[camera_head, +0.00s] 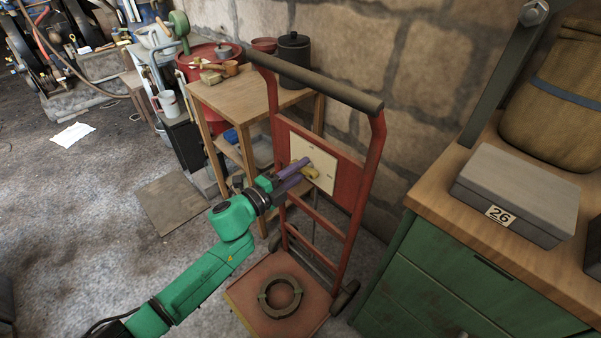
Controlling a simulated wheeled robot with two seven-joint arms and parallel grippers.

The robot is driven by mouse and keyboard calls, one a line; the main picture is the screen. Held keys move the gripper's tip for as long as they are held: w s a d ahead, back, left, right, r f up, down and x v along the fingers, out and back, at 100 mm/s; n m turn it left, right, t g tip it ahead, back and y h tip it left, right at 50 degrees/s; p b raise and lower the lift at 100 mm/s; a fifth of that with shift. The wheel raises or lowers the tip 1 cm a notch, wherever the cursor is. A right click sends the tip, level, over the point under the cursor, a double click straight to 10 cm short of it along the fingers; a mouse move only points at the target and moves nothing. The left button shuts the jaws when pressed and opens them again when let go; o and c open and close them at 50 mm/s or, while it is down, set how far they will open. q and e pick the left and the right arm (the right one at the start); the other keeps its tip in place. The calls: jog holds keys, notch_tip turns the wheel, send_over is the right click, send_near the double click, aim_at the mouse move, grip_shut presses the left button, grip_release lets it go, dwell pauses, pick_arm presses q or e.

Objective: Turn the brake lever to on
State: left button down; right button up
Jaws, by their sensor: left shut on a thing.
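A cream panel (325,157) is fixed to the upright red frame of a hand truck. A small yellow brake lever (310,173) sticks out from its front. My green left arm comes in from the bottom left, and its gripper (301,172) with purple fingers is at the lever. The fingers are shut on the lever and hide part of it. Any on or off marks on the panel are too small to read. My right gripper is out of view.
The hand truck's red base plate (254,297) carries a dark ring (280,297). A wooden table (247,96) stands behind on the left. A green cabinet (440,283) with a grey box (517,194) stands at right. The floor at left is mostly clear.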

pick_arm(q)
jog(key=shift+m+b, duration=0.3)
jog(key=shift+m, duration=0.5)
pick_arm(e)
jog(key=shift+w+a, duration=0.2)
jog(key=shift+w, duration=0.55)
pick_arm(q)
jog(key=c, duration=0.7)
grip_release()
jog(key=v, duration=1.4)
jog(key=shift+s+a, duration=0.2)
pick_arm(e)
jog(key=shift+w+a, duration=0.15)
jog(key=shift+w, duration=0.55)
